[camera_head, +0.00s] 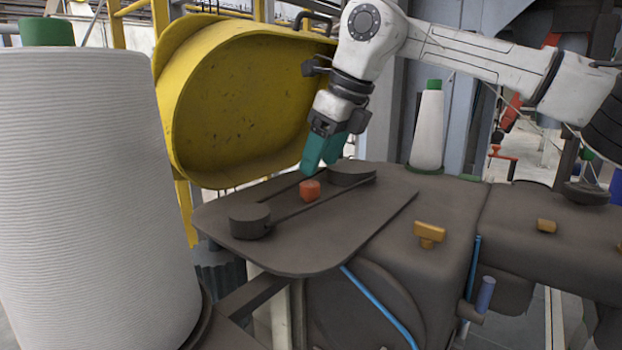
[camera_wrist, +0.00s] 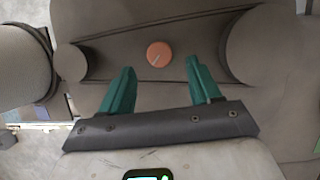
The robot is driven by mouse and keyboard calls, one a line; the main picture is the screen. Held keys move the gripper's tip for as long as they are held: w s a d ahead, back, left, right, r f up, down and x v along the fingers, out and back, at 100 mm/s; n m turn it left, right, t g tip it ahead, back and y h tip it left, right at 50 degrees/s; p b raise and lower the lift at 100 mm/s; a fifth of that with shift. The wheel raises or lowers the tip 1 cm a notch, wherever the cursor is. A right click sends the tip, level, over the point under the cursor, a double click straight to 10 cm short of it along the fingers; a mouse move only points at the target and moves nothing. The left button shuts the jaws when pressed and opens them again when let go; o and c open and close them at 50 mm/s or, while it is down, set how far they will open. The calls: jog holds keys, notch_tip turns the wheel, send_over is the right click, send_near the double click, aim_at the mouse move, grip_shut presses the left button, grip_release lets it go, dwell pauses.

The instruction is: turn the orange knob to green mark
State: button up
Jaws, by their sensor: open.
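The orange knob (camera_head: 309,191) sits on the brown machine plate (camera_head: 330,235), between two round dark pulleys. In the wrist view the knob (camera_wrist: 159,54) is a round orange disc with a pale line on its face. The line runs from near the middle toward the lower left. I can make out no green mark in either view. My gripper (camera_head: 325,165), with green fingers, is above and behind the knob. In the wrist view its fingers (camera_wrist: 158,75) stand apart, one to each side of the knob, with nothing between them.
Round pulleys (camera_head: 250,221) and (camera_head: 352,173) flank the knob. A yellow housing (camera_head: 245,95) stands behind the plate. A large white thread cone (camera_head: 95,190) fills the left. A yellow-orange handle (camera_head: 429,233) sticks out of the machine at the right.

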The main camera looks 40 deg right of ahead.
aim_at(311, 183)
jog(key=shift+x, duration=2.75)
jog(key=shift+s, duration=0.1)
jog(key=shift+c, duration=0.2)
jog(key=c, duration=1)
jog(key=shift+r, duration=0.1)
